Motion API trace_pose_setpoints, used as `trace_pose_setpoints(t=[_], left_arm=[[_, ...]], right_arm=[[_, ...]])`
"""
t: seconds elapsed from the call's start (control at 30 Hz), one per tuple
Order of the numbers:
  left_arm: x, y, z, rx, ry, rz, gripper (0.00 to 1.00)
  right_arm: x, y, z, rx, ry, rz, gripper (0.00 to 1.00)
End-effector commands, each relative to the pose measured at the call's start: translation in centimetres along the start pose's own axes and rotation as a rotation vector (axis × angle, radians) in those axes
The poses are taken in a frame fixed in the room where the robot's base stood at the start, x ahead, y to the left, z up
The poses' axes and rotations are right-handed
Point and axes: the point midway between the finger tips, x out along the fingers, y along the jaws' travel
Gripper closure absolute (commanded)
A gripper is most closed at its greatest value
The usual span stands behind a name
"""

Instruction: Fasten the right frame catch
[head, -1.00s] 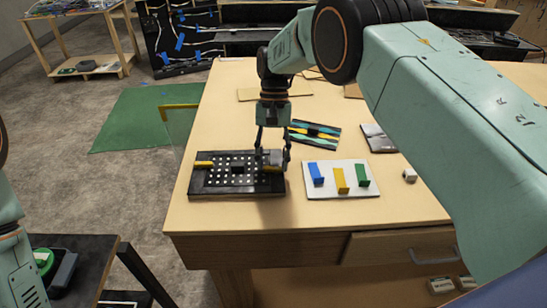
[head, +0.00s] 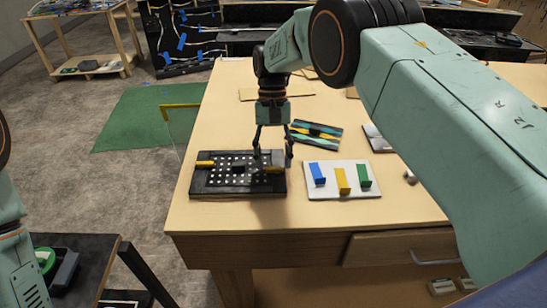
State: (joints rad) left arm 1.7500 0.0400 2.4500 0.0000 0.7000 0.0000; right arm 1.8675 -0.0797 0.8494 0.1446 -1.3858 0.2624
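The LED console (head: 228,188) is a dark panel with rows of white dots, lying flat near the front left of the table. A yellow catch (head: 204,163) shows at its left side. The right frame catch (head: 272,169) is at its right side, small and partly hidden by my fingers; its exact position cannot be told. My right gripper (head: 273,154) points down over the console's right end, its two fingers spread around the catch area with nothing visibly held. My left arm shows at the left edge, but its gripper is out of view.
A white board (head: 343,190) with blue, yellow and green tabs lies just right of the console. A striped panel (head: 316,134) lies behind it. A thin clear panel with a yellow top edge (head: 181,106) stands at the table's left edge. The table's front left corner is bare.

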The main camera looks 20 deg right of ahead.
Motion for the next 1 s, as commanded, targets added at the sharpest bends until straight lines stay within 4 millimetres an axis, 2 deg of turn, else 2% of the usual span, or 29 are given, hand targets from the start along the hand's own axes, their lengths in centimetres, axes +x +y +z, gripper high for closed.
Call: trace_pose_setpoints(t=[0.13, 0.47, 0.57, 0.8, 1.0], left_arm=[[0.0, 0.0, 0.0, 0.0, 0.0, 0.0, 0.42], [0.0, 0.0, 0.0, 0.0, 0.0, 0.0, 0.42], [0.0, 0.0, 0.0, 0.0, 0.0, 0.0, 0.42], [0.0, 0.0, 0.0, 0.0, 0.0, 0.0, 0.42], [0.0, 0.0, 0.0, 0.0, 0.0, 0.0, 0.42]], right_arm=[[0.2, 0.0, 0.1, 0.001, -0.005, 0.001, 0.34], [0.0, 0.0, 0.1, 0.001, -0.006, 0.001, 0.34], [-1.2, 0.0, 0.0, 0.001, -0.004, 0.0, 0.34], [-5.2, 0.0, 0.0, 0.001, -0.004, 0.0, 0.34], [-6.8, 0.0, 0.0, 0.002, -0.005, 0.001, 0.34]])
